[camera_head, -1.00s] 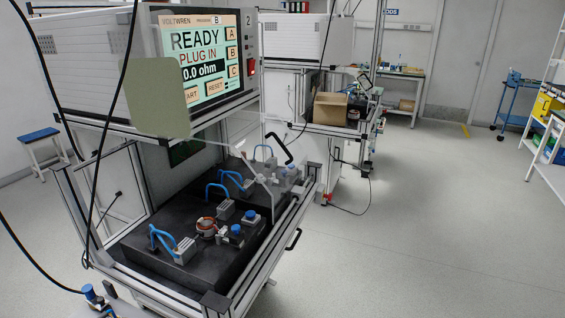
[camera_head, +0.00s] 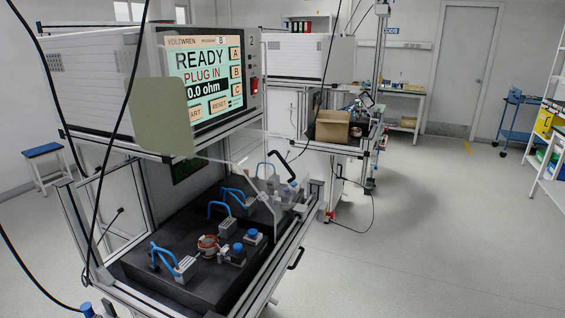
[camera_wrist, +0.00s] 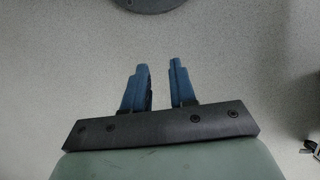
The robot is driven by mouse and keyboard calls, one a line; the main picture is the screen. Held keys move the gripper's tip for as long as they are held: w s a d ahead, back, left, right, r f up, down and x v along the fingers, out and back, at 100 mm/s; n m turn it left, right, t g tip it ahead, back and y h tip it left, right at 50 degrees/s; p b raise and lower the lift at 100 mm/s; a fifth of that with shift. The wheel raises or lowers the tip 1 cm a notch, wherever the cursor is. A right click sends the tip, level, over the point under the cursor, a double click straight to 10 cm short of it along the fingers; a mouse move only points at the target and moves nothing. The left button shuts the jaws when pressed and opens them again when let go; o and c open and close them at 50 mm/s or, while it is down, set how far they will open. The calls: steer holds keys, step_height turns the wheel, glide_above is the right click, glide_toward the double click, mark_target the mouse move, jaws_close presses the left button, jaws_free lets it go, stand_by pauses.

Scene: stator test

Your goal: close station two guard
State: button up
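Station two, marked "2" (camera_head: 251,29), is the near bench with the lit tester screen. Its guard appears to be a clear panel, with a black bent handle (camera_head: 284,165) jutting out at the right under the tester. The panel's outline is faint, but it looks raised, with the black fixture bed (camera_head: 195,288) exposed below. A copper-coloured stator (camera_head: 208,243) sits there among blue-handled clamps (camera_head: 172,260). In the wrist view my gripper (camera_wrist: 158,68) has two blue fingers apart with nothing between them. It points at bare grey floor, away from the guard. I cannot make out its fingers in the head view.
The tester screen (camera_head: 203,75) reads READY, PLUG IN. A second black handle (camera_head: 296,259) is on the bench's front frame. Black cables hang at the left. Another bench with a cardboard box (camera_head: 332,126) stands behind. Open floor (camera_head: 420,230) lies to the right.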

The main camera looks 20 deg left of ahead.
steer(key=w+a+r+n+t, duration=0.1)
steer(key=w+a+r, duration=0.3)
steer(key=w+r, duration=0.5)
steer(key=w+a+r+n+t, duration=0.25)
steer(key=w+r, duration=0.25)
steer(key=w, duration=0.7)
steer(key=w+a+r+n+t, duration=0.1)
steer(key=w+a+r, duration=0.3)
steer(key=w+r, duration=0.5)
steer(key=w+a+r+n, duration=0.2)
steer(key=w+a+r, duration=0.4)
steer(key=w+a, duration=0.35)
steer(key=n, duration=1)
glide_toward(282, 158)
steer(key=shift+t, duration=0.35)
steer(key=f, duration=0.7)
steer(key=w+f, duration=0.1)
steer(key=f, duration=0.3)
jaws_close()
